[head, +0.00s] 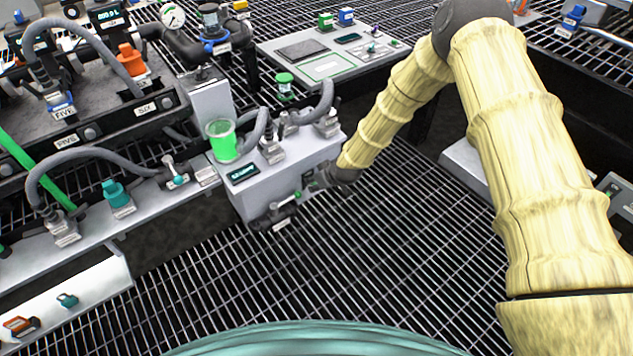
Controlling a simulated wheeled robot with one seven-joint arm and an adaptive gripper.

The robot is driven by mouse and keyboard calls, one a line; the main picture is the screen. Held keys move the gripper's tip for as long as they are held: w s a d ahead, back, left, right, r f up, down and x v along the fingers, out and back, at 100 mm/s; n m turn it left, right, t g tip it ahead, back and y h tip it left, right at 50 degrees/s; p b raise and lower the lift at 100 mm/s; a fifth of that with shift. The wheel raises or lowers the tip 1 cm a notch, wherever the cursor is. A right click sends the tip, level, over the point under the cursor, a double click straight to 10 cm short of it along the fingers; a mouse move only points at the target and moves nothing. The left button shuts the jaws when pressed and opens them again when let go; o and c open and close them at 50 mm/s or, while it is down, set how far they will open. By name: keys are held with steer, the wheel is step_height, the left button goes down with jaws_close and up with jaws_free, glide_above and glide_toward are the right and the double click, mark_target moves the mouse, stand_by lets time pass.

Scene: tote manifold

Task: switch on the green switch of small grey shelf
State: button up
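A grey box-like unit (285,178) stands in the middle of the head view, with a small dark display (243,173) on its top. My arm comes in from the right, and my gripper (310,186) is low at the front right side of this unit, close to it or touching it. A small green patch shows beside the gripper. The gripper is small and dark here, and its fingers cannot be made out. A flat light grey panel (285,55) behind carries a green block-shaped control (326,22) and a blue one (346,16). I cannot tell which is the task's switch.
A green cup-like vessel (221,140) and grey hoses stand on and beside the unit. A grey ledge (90,235) with a teal knob (116,194) lies left. Orange and blue fittings crowd the back left. Open grating (350,270) lies in front.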

steer(key=v, duration=1)
steer(key=shift+f, duration=0.1)
